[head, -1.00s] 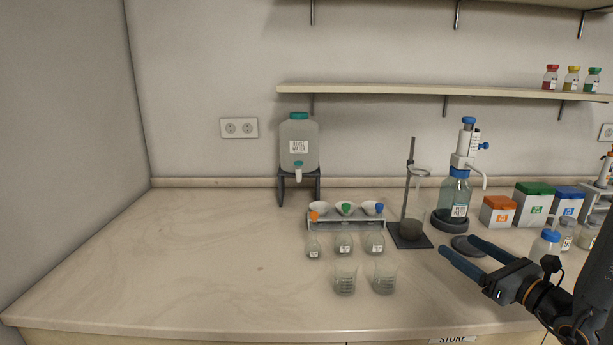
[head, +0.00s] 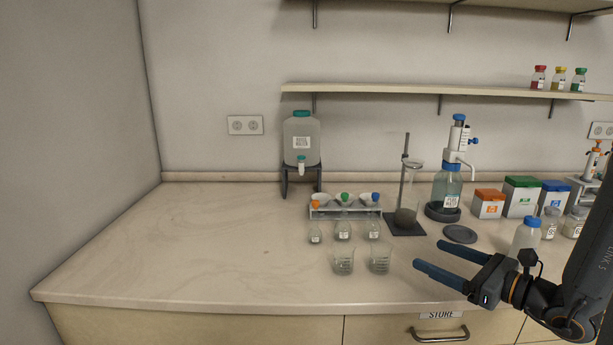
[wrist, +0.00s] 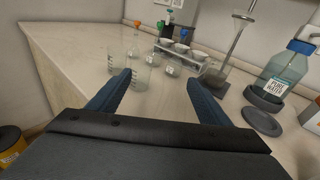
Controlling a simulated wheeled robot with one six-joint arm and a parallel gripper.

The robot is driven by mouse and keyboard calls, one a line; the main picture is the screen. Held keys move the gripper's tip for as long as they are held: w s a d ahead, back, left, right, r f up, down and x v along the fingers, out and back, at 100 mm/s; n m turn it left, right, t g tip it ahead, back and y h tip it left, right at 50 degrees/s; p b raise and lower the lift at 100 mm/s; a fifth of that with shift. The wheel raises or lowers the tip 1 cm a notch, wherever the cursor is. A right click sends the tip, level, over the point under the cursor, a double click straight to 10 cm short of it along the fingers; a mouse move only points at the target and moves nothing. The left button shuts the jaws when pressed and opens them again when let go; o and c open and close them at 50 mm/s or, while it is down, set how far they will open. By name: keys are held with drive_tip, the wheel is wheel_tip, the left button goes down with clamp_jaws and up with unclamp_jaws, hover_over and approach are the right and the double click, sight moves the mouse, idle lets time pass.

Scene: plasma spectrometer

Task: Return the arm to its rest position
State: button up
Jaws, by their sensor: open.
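My gripper (head: 428,261) reaches in from the right side of the head view, above the front of the bench. Its two blue fingers are spread apart with nothing between them. In the wrist view the open fingers (wrist: 160,88) point toward the glassware on the bench. My arm runs from the gripper to the right edge of the head view.
Two beakers (head: 362,261) stand left of my gripper, with several small flasks (head: 344,231) and a rack (head: 345,212) behind. A dark round disc (head: 460,234), a white blue-capped bottle (head: 526,236) and a pure water bottle (head: 447,188) are close. The bench's left side (head: 215,240) is clear.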

drive_tip(key=s+a+f+n+g+y, duration=0.2)
drive_tip(key=s+a+n+g, duration=0.5)
drive_tip(key=a, duration=0.5)
drive_tip(key=s+a+f+n+g+h, duration=0.2)
drive_tip(key=s+n+g+h, duration=0.15)
drive_tip(key=s+n, duration=0.2)
drive_tip(key=s+a+f+n+g+h, duration=0.1)
drive_tip(key=s+f+n+g+h, duration=0.1)
drive_tip(key=s+n+g, duration=0.4)
drive_tip(key=d+n+t+h, duration=0.1)
drive_tip(key=n+h, duration=0.1)
drive_tip(key=n, duration=0.1)
drive_tip(key=d+n+t+h, duration=0.1)
drive_tip(key=n+h, duration=0.1)
drive_tip(key=n, duration=0.1)
drive_tip(key=w+d+r+n+t+h, duration=0.1)
drive_tip(key=d+n+h, duration=0.1)
drive_tip(key=n, duration=0.1)
drive_tip(key=shift+d+n+t+h, duration=0.1)
drive_tip(key=shift+n+t+h, duration=0.15)
drive_tip(key=shift+t+h, duration=0.1)
